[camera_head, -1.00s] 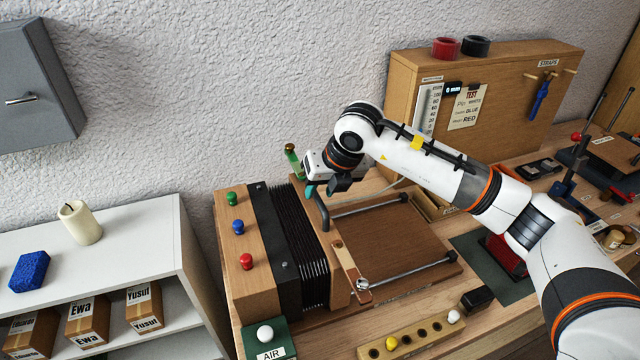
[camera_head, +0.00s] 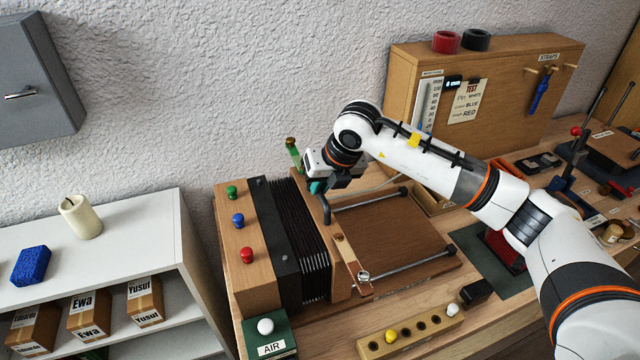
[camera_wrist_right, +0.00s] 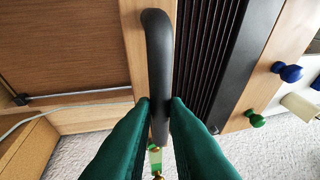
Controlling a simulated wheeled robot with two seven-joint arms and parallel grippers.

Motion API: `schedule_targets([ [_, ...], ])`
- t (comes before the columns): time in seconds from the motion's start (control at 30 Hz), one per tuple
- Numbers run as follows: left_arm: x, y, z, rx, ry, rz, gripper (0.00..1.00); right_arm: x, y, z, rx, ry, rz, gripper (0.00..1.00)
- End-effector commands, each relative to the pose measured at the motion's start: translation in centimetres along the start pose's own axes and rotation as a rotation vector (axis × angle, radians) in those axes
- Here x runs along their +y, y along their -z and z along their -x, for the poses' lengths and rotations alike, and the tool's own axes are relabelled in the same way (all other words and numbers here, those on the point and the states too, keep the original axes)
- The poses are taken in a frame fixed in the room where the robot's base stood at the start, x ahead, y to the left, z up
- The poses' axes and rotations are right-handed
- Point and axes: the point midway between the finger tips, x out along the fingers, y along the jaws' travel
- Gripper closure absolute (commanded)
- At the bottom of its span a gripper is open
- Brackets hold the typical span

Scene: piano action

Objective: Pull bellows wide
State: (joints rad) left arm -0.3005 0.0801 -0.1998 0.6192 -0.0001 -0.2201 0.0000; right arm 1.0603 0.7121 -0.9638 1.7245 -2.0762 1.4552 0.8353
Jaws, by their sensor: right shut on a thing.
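The bellows (camera_head: 302,235) are black and pleated, between a fixed wooden block with green, blue and red knobs (camera_head: 238,220) and a wooden end board (camera_head: 345,262) on the right. The pleats show partly spread. A dark curved handle (camera_head: 326,212) stands on the end board. My right gripper (camera_head: 318,188) is at the handle's far end. In the right wrist view its green fingers (camera_wrist_right: 160,110) are shut on the dark handle (camera_wrist_right: 158,50), one on each side, with the pleats (camera_wrist_right: 213,60) beside it. My left gripper is not in view.
Two metal rods (camera_head: 410,266) run right from the end board over a brown panel (camera_head: 395,235). A green AIR pad with a white ball (camera_head: 265,327) and a wooden block with holes (camera_head: 408,336) lie in front. A wooden cabinet (camera_head: 480,90) stands behind.

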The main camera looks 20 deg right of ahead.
Motion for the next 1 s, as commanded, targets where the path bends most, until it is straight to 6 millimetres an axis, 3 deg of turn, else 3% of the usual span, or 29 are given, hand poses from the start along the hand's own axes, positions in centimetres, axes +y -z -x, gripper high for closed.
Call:
schedule_targets([
  [0.27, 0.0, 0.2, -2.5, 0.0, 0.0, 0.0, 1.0, 5.2, 0.3, 0.6, 0.005, -0.006, -0.007, 1.0],
  [0.5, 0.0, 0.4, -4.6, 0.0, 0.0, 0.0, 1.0, 12.7, 1.0, 2.1, 0.007, -0.01, -0.011, 1.0],
  [0.8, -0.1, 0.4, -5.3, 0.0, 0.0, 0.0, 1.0, 20.7, 1.8, 4.0, 0.008, -0.01, -0.011, 1.0],
  [1.0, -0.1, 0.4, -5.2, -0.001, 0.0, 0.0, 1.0, 23.7, 2.0, 4.7, 0.009, -0.007, -0.008, 1.0],
])
